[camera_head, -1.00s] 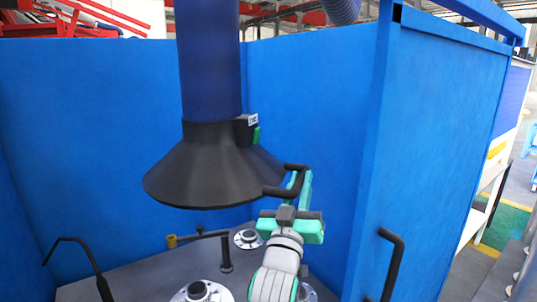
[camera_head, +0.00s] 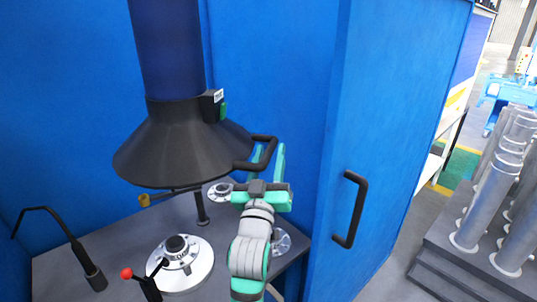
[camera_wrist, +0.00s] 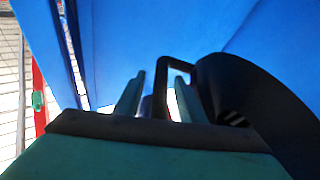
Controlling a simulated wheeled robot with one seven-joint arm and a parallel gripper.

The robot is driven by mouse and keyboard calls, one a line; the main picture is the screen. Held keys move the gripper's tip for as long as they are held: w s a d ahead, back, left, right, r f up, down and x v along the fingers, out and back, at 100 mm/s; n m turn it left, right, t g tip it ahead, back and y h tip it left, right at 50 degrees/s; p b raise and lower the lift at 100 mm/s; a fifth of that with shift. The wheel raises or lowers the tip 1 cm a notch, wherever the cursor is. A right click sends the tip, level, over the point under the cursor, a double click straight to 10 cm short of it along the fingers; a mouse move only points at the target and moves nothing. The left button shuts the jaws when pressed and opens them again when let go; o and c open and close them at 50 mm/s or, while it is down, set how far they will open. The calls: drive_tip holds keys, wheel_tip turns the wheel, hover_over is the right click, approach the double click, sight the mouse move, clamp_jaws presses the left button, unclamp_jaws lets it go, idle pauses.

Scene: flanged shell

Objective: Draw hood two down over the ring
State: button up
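The hood (camera_head: 180,145) is a black cone on a dark blue duct, hanging above the grey bench. A small label and a green part sit on its collar. Its black bar handle (camera_head: 264,138) sticks out on the right side. My gripper (camera_head: 268,160) is at this handle, fingers pointing up. In the wrist view the handle (camera_wrist: 162,82) shows between my two separated fingertips (camera_wrist: 160,88), with the hood's dark edge (camera_wrist: 245,90) to the right. Below the hood, a round white flange with a dark centre ring (camera_head: 178,246) lies on the bench, uncovered.
A smaller flange (camera_head: 221,191) and a post with a side arm (camera_head: 201,207) stand behind. A red-tipped lever (camera_head: 146,283) and a bent black rod (camera_head: 70,240) are at the front and left. A blue panel with a handle (camera_head: 349,210) bounds the right; grey pipes (camera_head: 490,195) stand beyond.

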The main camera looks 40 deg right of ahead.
drive_tip(key=shift+a+r, duration=0.15)
drive_tip(key=shift+a, duration=0.05)
drive_tip(key=v, duration=1)
drive_tip(key=shift+s+a+f, duration=0.15)
drive_tip(key=shift+a+f, duration=0.05)
drive_tip(key=shift+f, duration=0.05)
